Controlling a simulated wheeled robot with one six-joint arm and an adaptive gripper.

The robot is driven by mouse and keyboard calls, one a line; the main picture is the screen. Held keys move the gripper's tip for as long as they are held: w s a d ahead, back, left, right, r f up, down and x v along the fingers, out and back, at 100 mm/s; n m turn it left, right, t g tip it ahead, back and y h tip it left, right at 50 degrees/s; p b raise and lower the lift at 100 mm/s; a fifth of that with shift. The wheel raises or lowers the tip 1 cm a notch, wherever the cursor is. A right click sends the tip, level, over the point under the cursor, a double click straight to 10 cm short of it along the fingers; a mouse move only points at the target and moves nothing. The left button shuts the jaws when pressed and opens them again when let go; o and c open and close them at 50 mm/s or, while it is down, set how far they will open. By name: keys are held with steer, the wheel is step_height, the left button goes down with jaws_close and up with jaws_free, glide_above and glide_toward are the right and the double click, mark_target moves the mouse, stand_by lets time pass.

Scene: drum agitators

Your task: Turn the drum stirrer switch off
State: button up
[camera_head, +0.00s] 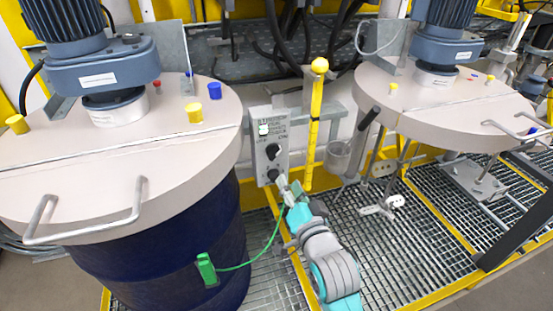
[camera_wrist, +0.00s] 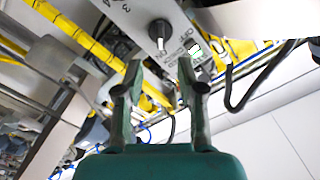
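The stirrer switch panel (camera_head: 258,150) is a light grey box with printed labels, beside the left drum. It has an upper black knob (camera_head: 272,151) and a lower black knob (camera_head: 272,175). My gripper (camera_head: 287,187) is just in front of the panel's lower part, near the lower knob. In the wrist view, my gripper (camera_wrist: 160,66) is open, its two dark fingers apart with nothing between them. A black knob (camera_wrist: 160,31) with a white pointer line lies beyond the fingertips, apart from them. Which of the two knobs it is I cannot tell. The labels are too small to read surely.
A blue drum (camera_head: 165,245) with a beige lid (camera_head: 120,150) stands left of the panel. A yellow post (camera_head: 315,125) rises close on its right. A second lidded drum stirrer (camera_head: 440,95) is at right. A green clip (camera_head: 206,268) with a cable hangs on the left drum.

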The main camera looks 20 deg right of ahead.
mark_target(275, 156)
steer(key=w, duration=1)
steer(key=shift+w, duration=0.35)
jaws_close()
